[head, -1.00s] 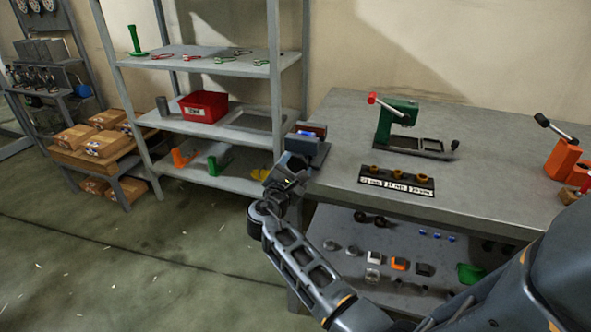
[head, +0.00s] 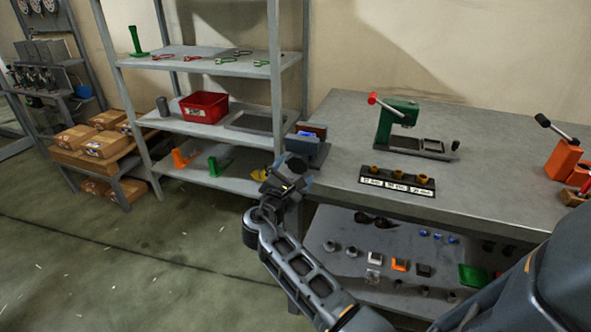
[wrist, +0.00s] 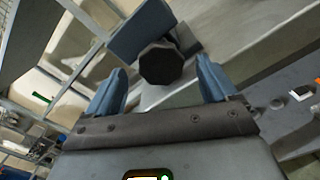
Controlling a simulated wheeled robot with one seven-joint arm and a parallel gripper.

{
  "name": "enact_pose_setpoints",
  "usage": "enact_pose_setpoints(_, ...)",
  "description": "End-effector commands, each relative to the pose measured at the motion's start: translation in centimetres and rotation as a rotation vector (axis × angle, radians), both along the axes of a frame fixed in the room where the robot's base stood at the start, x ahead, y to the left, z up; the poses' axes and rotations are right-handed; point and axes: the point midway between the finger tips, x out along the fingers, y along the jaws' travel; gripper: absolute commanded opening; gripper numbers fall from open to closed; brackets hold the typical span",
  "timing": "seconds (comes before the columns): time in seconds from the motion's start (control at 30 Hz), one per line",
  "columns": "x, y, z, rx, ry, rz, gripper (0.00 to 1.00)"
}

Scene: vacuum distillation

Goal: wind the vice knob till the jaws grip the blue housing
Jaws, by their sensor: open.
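The vice (head: 310,150) is grey-blue and stands at the left end of the workbench. The blue housing (head: 305,133) sits at its top, between the jaws; from here I cannot tell how tightly. The vice knob (wrist: 160,66) is dark and many-sided, facing the wrist camera. My gripper (head: 288,176) is just in front of the vice in the head view. In the wrist view my gripper (wrist: 162,72) is open, its two blue fingers on either side of the knob with gaps visible. The knob is hidden behind my gripper in the head view.
The workbench (head: 340,185) carries a green press (head: 397,125), a labelled holder (head: 397,186) and an orange tool (head: 567,160). Shelving (head: 228,68) with a red bin (head: 204,106) stands left of the vice. Loose parts lie on the shelf under the bench. Floor in front is clear.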

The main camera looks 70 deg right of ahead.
Motion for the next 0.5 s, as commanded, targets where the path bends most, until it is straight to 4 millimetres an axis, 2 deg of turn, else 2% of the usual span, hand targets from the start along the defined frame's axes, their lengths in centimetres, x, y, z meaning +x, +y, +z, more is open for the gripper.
enact_pose_setpoints(0.03,0.0,1.1,-0.2,0.000,0.001,0.005,0.86)
enact_pose_setpoints(0.2,-0.2,3.7,-0.2,0.000,0.002,0.004,0.86)
enact_pose_setpoints(0.33,-0.3,5.0,-0.1,0.000,0.001,0.004,0.86)
enact_pose_setpoints(0.5,-0.4,5.6,-0.1,0.000,0.001,0.001,0.86)
